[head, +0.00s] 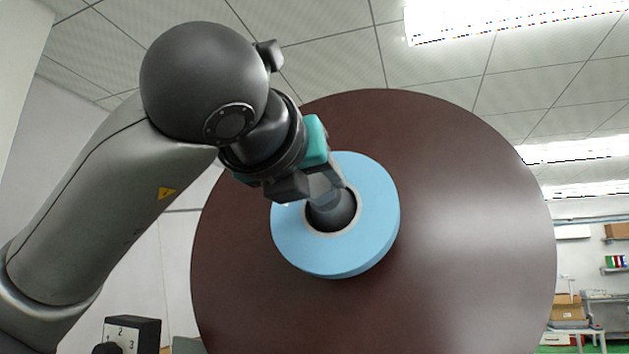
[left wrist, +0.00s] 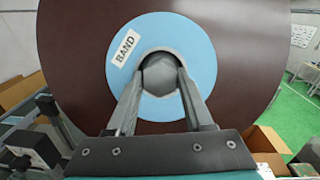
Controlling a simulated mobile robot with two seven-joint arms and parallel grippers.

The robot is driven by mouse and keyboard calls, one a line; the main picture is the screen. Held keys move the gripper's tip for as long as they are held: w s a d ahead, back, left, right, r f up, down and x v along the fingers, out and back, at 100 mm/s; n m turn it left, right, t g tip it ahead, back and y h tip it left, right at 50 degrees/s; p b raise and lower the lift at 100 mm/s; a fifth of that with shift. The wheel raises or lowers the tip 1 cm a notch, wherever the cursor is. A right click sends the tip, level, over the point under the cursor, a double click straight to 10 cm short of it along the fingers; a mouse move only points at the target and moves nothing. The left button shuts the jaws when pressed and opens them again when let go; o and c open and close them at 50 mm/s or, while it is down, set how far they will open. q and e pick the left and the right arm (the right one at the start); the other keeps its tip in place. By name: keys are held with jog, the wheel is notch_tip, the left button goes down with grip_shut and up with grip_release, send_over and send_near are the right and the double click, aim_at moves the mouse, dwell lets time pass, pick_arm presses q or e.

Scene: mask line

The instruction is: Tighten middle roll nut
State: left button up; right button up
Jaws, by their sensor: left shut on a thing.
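A blue roll (head: 374,222) sits at the centre of a large dark brown disc (head: 470,220). A dark grey nut (head: 333,212) stands at the roll's hub. My left gripper (head: 338,195) comes in from the upper left, with its fingers at the nut. In the left wrist view, its two fingers are shut on the nut (left wrist: 160,74), one on each side. The blue roll (left wrist: 202,62) there carries a white label reading BAND (left wrist: 124,48). The gripper hides part of the nut in the head view. My right gripper is not in view.
A black box with a knob and numbers (head: 133,332) is at the lower left. Shelves and a table with cardboard boxes (head: 566,308) stand far at the right. Cardboard boxes (left wrist: 268,140) also show at the lower right of the left wrist view.

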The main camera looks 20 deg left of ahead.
pick_arm(q)
grip_shut()
